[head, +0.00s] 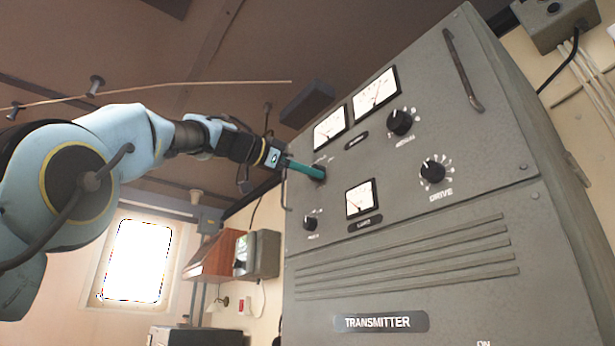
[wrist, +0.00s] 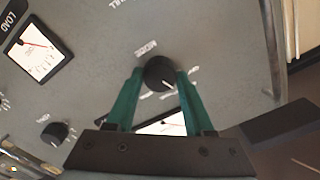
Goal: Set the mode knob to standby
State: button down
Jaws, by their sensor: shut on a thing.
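The mode knob (wrist: 160,72) is a round black knob on the grey transmitter panel, with a MODE label beside it in the wrist view. In the head view the knob (head: 319,172) shows just past my fingertips, partly covered. My gripper (head: 308,168) reaches the panel from the left. In the wrist view the green fingers of my gripper (wrist: 161,78) are shut on the knob, one on each side. A short white mark shows on the knob's lower part in the wrist view. The small position labels around it are too blurred or covered to read.
The transmitter cabinet (head: 400,270) also carries a drive knob (head: 433,171), an upper knob (head: 400,122), a lower-left knob (head: 310,223) and several dial meters near my gripper. A metal handle (head: 462,70) sticks out at its upper right.

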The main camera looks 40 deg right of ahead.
jog(key=shift+m, duration=0.3)
jog(key=shift+c, duration=1.4)
grip_release()
jog(key=a+b, duration=0.4)
jog(key=a, duration=0.7)
jog(key=shift+w+b, duration=0.3)
jog(key=shift+b, duration=0.05)
jog(key=shift+w+d, duration=0.1)
